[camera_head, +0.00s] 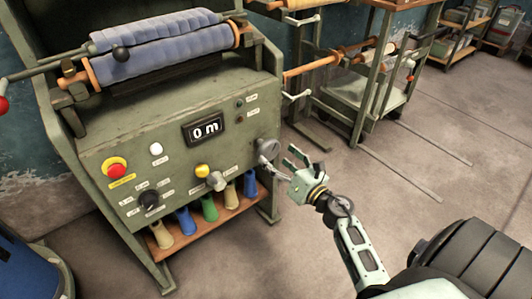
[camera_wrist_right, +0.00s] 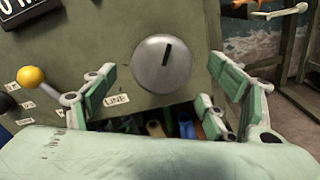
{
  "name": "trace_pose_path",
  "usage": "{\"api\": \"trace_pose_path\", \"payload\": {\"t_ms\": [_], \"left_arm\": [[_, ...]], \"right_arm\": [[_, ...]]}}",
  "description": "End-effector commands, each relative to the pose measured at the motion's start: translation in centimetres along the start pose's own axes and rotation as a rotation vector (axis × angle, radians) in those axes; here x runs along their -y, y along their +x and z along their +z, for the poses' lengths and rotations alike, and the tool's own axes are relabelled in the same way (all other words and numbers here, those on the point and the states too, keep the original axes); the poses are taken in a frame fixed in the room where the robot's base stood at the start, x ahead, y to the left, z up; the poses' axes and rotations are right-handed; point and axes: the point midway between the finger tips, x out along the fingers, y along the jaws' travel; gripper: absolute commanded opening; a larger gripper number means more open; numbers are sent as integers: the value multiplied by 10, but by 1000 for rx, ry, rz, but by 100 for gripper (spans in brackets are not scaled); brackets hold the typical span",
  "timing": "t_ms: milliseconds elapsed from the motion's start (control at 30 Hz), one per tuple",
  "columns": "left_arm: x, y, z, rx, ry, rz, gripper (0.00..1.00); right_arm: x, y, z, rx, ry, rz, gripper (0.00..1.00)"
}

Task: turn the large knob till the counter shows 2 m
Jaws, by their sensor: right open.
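The large knob (camera_head: 267,148) is a grey round knob at the right end of the green machine's front panel. In the right wrist view the knob (camera_wrist_right: 167,64) shows a dark pointer line near the top, leaning slightly right, above a "LINE" label. The counter (camera_head: 205,129) reads "0 m". My right gripper (camera_head: 280,154) is open, its fingers pointing at the knob. In the wrist view its fingers (camera_wrist_right: 160,85) stand apart to the left and right of the knob; I cannot tell whether they touch it. My left gripper is not in view.
Blue cloth rolls (camera_head: 165,47) lie on top. Open floor lies to the right.

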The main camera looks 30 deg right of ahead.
Motion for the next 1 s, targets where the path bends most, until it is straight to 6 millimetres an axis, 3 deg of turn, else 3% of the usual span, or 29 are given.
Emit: {"api": "trace_pose_path", "payload": {"t_ms": [100,300,667,1000], "left_arm": [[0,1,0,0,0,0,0],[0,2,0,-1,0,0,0],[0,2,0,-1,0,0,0],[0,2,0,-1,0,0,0]], "right_arm": [[0,21,0,1,2,1,78],[0,43,-1,0,4,-1,78],[0,48,-1,-1,5,-1,78],[0,48,-1,-1,5,0,48]]}}
